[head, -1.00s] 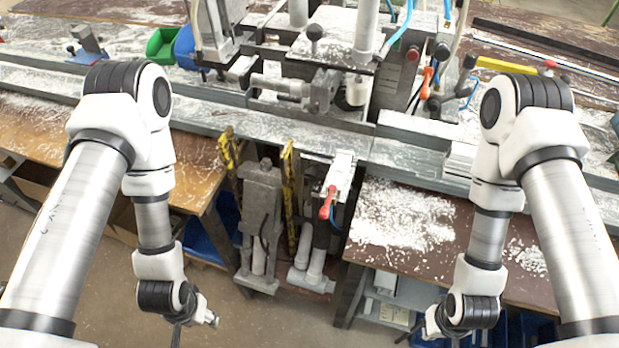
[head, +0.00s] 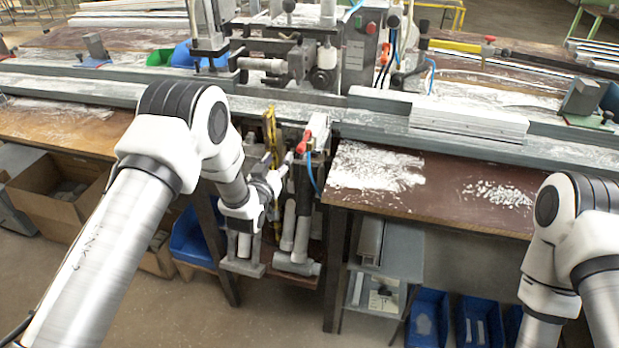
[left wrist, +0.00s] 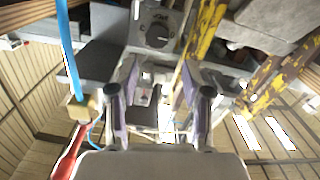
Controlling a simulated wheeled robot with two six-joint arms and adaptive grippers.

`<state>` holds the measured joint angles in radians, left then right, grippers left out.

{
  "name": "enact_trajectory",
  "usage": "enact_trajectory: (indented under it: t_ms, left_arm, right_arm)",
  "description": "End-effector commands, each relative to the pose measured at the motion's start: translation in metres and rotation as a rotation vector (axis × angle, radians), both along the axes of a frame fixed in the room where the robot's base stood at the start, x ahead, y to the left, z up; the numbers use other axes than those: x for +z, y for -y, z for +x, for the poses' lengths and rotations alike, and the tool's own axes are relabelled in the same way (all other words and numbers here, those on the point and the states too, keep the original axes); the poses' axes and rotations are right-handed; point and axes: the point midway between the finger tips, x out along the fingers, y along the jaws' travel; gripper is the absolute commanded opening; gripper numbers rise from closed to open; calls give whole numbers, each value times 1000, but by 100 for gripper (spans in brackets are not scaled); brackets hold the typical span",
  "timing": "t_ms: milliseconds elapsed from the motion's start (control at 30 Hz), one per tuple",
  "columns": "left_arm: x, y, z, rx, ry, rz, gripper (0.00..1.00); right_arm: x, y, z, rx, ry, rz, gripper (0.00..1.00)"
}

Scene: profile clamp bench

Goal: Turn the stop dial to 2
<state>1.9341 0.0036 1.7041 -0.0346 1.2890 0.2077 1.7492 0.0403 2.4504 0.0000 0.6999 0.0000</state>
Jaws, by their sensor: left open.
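The stop dial, a dark round knob (left wrist: 158,30), shows in the left wrist view on a grey plate with light markings around it. I cannot read its setting. My left gripper (left wrist: 159,78) is open, with its two fingers apart below the dial in that view and nothing seen between them. In the head view the left gripper (head: 284,168) is by the clamp unit under the bench edge, next to the red-handled lever (head: 305,141). The dial cannot be made out in the head view. My right gripper is out of the frame.
The red lever (left wrist: 68,152) and a blue hose (left wrist: 68,48) lie left of the fingers in the left wrist view. Yellow bars (left wrist: 203,30) stand close on the right. A long grey rail (head: 90,88) crosses the bench. Blue bins (head: 428,315) stand below.

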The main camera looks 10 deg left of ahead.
Motion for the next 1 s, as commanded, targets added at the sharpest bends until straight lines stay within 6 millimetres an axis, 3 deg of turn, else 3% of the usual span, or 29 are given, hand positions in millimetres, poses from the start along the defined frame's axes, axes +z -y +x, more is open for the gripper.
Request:
enact_trajectory:
  t_ms: [33, 200, 367, 700, 1000]
  left_arm:
    - [-8, 1, 6, -1, 25, 1, 49]
    - [-5, 3, 12, -5, 52, 2, 49]
    - [0, 3, 23, -5, 57, 2, 49]
    - [-1, 5, 82, -5, 54, 3, 49]
    - [-1, 5, 90, -5, 52, 2, 49]
  right_arm:
    - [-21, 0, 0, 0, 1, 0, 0]
    - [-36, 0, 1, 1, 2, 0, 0]
    - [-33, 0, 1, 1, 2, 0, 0]
    - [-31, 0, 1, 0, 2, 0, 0]
    - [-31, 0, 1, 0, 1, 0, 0]
